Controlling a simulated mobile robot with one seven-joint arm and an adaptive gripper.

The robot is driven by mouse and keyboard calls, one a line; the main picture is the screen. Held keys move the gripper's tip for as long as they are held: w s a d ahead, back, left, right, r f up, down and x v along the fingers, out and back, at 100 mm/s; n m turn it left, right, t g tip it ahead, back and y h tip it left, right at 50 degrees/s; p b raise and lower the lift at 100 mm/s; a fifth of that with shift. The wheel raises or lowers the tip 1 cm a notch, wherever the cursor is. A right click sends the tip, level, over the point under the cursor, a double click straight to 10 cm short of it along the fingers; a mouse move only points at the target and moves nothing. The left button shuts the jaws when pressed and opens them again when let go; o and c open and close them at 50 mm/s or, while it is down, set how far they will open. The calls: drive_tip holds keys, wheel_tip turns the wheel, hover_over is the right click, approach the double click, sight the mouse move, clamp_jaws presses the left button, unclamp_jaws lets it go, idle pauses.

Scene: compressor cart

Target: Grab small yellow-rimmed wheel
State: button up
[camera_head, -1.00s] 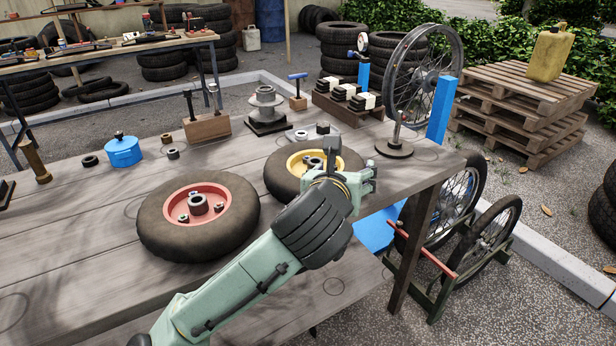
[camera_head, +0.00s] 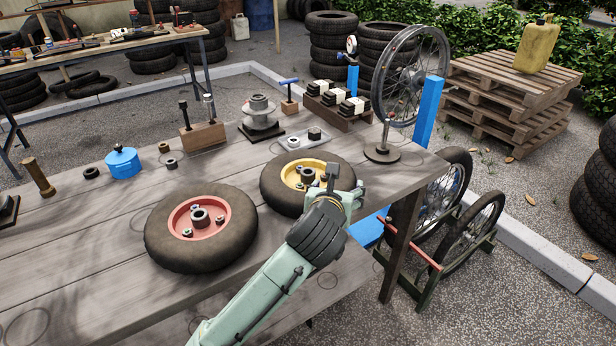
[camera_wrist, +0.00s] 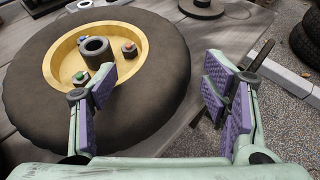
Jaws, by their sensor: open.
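The small yellow-rimmed wheel (camera_head: 275,185) lies flat on the wooden workbench, with a dark tire, a yellow rim and a grey hub tube. In the wrist view the wheel (camera_wrist: 40,90) fills the left and centre, with its hub and coloured nuts showing. My gripper (camera_head: 340,185) is over the wheel's right front side. In the wrist view my gripper (camera_wrist: 160,95) is open, with purple pads apart. The left finger overlaps the tire and rim in the picture; the right finger is beyond the tire's right edge. I see no clear contact. Part of the wheel is hidden behind my gripper.
A red-rimmed wheel (camera_head: 160,240) lies to the left on the workbench (camera_head: 75,270). A blue pot (camera_head: 123,163) and small parts stand at the back left.

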sight(338, 184)
drive_tip(key=shift+p+x, duration=0.95)
drive_tip(key=shift+x, duration=1.6)
drive_tip(key=shift+d, duration=0.2)
drive_tip(key=c, duration=0.9)
drive_tip(key=shift+a, duration=0.15)
drive_tip(key=c, duration=0.7)
drive_tip(key=shift+a, duration=0.1)
clamp_jaws()
